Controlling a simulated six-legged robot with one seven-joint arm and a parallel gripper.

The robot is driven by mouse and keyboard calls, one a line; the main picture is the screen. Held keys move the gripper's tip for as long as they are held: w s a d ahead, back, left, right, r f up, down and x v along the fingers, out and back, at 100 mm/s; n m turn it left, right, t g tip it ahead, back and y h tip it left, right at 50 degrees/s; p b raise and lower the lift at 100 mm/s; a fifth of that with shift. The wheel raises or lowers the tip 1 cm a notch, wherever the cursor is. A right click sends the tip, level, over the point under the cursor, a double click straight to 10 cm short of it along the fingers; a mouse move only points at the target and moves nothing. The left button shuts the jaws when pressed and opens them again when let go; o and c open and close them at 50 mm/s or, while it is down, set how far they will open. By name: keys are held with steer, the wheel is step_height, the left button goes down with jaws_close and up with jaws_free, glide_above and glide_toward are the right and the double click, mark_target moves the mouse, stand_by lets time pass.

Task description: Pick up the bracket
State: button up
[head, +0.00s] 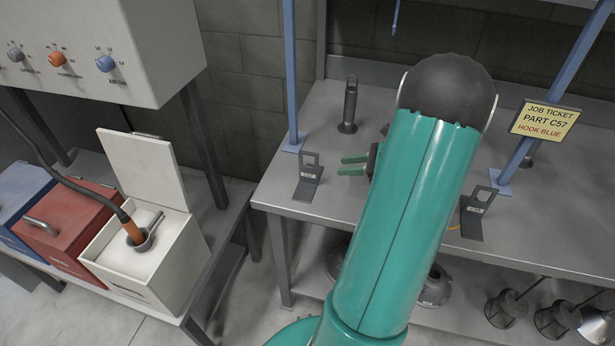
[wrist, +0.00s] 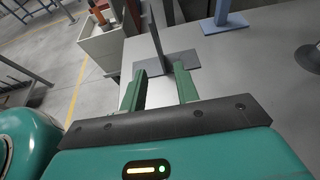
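A dark grey L-shaped bracket (head: 308,185) with an upright windowed plate and a small label stands on the left of the grey bench. A similar bracket (head: 472,222) stands on the right, beyond my arm. Their labels are too small to read surely. My gripper (head: 354,165) has green fingers pointing left at the left bracket, a short way off it. In the wrist view my gripper (wrist: 160,73) is open and empty. The left bracket (wrist: 186,60) is just past the fingertips, its upright seen nearly edge-on. My arm hides the middle of the bench.
A sign (head: 545,120) reads "JOB TICKET PART C57 HOOK BLUE". Blue posts (head: 291,75) rise behind each bracket. A dark cylinder (head: 348,108) stands at the back. Left are an open white bin (head: 160,262), a red bin (head: 65,235) and a blue bin (head: 20,195).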

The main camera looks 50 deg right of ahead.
mark_target(308, 182)
steer(key=x, duration=1.2)
steer(key=shift+a+f, duration=0.1)
steer(key=shift+f, duration=0.05)
jaws_close()
